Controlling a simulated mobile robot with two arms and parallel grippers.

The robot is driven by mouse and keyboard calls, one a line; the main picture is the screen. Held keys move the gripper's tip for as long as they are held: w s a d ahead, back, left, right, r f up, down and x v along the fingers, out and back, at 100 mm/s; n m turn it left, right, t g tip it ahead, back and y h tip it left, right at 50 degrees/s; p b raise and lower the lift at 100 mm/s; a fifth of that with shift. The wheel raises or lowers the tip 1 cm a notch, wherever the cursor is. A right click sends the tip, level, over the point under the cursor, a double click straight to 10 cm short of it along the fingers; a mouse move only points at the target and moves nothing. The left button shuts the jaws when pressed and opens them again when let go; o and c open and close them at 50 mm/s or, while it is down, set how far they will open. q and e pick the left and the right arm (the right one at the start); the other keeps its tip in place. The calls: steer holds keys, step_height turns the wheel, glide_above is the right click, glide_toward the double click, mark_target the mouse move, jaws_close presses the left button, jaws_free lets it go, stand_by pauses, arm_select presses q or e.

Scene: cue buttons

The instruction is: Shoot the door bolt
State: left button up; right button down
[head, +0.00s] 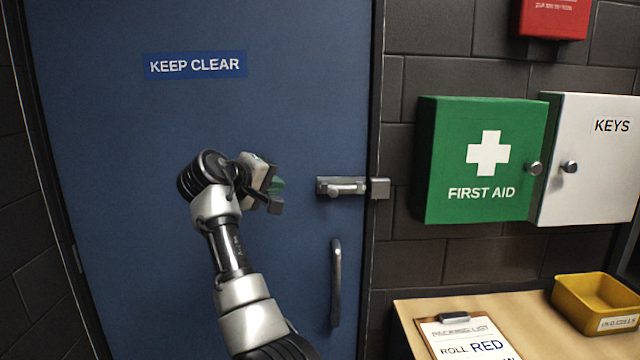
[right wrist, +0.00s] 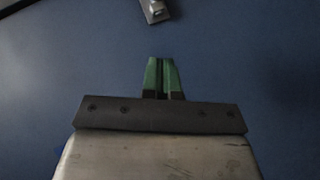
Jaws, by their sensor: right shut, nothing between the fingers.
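The door bolt (head: 342,187) is a small grey metal fitting with a light bar, mounted level near the right edge of the blue door (head: 130,220). A grey keeper block (head: 379,188) sits on the frame just to its right. I cannot tell whether the bar enters the keeper. My right gripper (head: 277,188) is in front of the door, left of the bolt and apart from it. Its green fingers (right wrist: 162,75) are together and empty in the right wrist view, where part of the bolt (right wrist: 156,10) shows at the top edge. My left gripper is out of view.
A door handle (head: 336,283) stands below the bolt. A green first aid box (head: 478,160) and a white keys cabinet (head: 592,165) hang on the right wall. A table (head: 405,318) at lower right holds a clipboard (head: 468,340) and a yellow bin (head: 597,302).

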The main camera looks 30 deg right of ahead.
steer(key=shift+s+d+r, duration=0.1)
steer(key=shift+s+r, duration=0.05)
steer(key=shift+r, duration=0.45)
steer(key=p, duration=0.4)
glide_toward(320, 189)
steer(key=w+d, duration=0.2)
steer(key=d, duration=0.2)
steer(key=s+d+f, duration=0.1)
steer(key=s+d+p, duration=0.1)
steer(key=shift+d+f, duration=0.25)
steer(key=shift+f, duration=0.1)
steer(key=shift+w, duration=0.1)
